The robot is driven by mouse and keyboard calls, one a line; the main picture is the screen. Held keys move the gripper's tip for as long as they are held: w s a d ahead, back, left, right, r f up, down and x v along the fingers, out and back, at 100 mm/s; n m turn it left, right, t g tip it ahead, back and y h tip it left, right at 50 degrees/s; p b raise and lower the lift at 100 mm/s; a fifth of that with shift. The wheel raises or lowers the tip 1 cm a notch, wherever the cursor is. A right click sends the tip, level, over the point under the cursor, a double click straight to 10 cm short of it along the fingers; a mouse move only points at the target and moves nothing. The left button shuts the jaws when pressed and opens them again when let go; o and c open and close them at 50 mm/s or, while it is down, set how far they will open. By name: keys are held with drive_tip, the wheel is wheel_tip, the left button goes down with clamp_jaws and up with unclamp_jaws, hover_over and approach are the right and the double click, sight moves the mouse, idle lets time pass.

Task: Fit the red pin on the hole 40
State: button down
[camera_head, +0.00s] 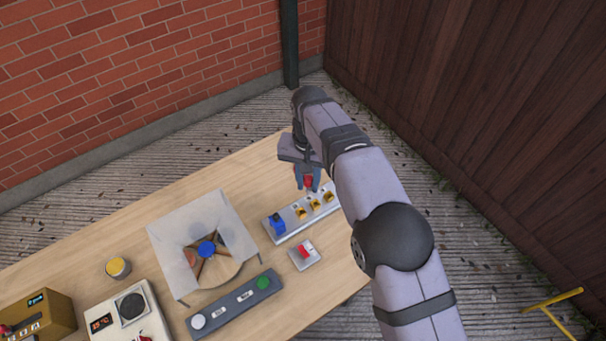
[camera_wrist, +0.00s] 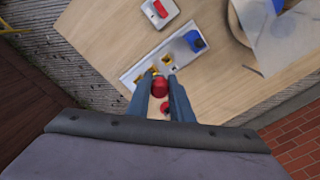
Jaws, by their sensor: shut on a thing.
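My gripper (camera_head: 308,184) is shut on the red pin (camera_head: 308,181) above the far right part of a light grey strip (camera_head: 290,233). In the wrist view the red pin (camera_wrist: 159,88) shows between my two blue-grey fingers (camera_wrist: 160,84), in front of the strip's end. The strip (camera_wrist: 150,61) carries a blue block (camera_head: 277,225) at its left end and several yellow-rimmed holes (camera_head: 314,204) in a row. The pin appears apart from the strip, but the gap is hard to judge. The hole labels are too small to read, so I cannot tell which is 40.
A small white plate with a red switch (camera_head: 304,251) lies near the strip. A clear-walled box with a blue knob (camera_head: 207,249), a dark button bar (camera_head: 235,304), a yellow button (camera_head: 118,267) and a white device (camera_head: 120,315) stand left. The table right of the switch plate is bare.

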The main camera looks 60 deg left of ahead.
drive_tip(key=shift+w+a+f+p, duration=0.3)
drive_tip(key=shift+w+f+p, duration=0.1)
drive_tip(key=shift+w+f, duration=0.6)
drive_tip(key=shift+w+a+f+p, duration=0.25)
drive_tip(key=shift+w+f+p, duration=0.15)
drive_tip(key=shift+w+f, duration=0.55)
drive_tip(key=shift+s, duration=0.15)
drive_tip(key=shift+f, duration=0.25)
drive_tip(key=shift+f+b, duration=1.25)
drive_tip(key=shift+f, duration=0.95)
drive_tip(key=shift+f+b, duration=1.2)
drive_tip(key=shift+b, duration=0.4)
idle(1.8)
